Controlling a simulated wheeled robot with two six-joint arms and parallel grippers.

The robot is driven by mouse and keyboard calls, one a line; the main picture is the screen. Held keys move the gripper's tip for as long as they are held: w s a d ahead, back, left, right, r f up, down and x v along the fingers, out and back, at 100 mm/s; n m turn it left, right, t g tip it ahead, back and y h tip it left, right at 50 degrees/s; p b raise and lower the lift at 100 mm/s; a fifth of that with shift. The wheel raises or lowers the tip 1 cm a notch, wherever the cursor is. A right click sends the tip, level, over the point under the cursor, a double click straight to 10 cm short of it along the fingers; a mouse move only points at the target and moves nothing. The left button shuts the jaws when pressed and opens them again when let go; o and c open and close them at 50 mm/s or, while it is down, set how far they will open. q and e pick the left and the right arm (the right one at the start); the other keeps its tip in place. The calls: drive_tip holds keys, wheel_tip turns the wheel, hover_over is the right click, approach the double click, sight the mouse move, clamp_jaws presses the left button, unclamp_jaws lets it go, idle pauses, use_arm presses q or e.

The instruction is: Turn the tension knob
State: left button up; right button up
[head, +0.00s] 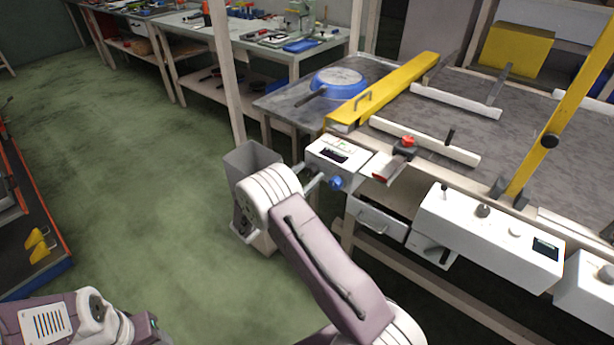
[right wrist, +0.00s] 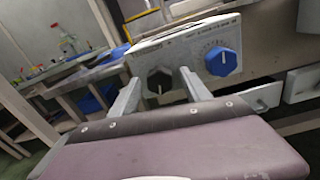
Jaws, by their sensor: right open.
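A white control box (head: 340,154) sits at the front left corner of the conveyor table. Its front carries a blue knob (head: 336,183) and a black knob (right wrist: 159,80); the blue knob (right wrist: 221,61) is to the right in the right wrist view. I cannot read which is labelled tension. My right gripper (head: 315,175) is open at the box front. In the right wrist view its fingers appear on either side of the black knob, with the blue knob outside the right finger. I cannot tell whether they touch it. My left gripper's fingers are out of view.
A blue pan (head: 338,82) lies on the table behind a yellow rail (head: 395,88). Right of the box are a red-knobbed lever (head: 407,142), a drawer (head: 381,218) and a longer white panel (head: 490,236). A grey bin (head: 251,159) stands left of the table.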

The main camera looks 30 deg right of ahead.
drive_tip(key=shift+c, duration=0.4)
clamp_jaws()
drive_tip(key=shift+m, duration=0.3)
drive_tip(key=shift+f+m+b, duration=0.15)
drive_tip(key=shift+m+b, duration=0.7)
drive_tip(key=shift+m, duration=0.35)
drive_tip(key=shift+m+b, duration=0.8)
drive_tip(key=shift+m, duration=0.6)
drive_tip(key=shift+o, duration=0.4)
unclamp_jaws()
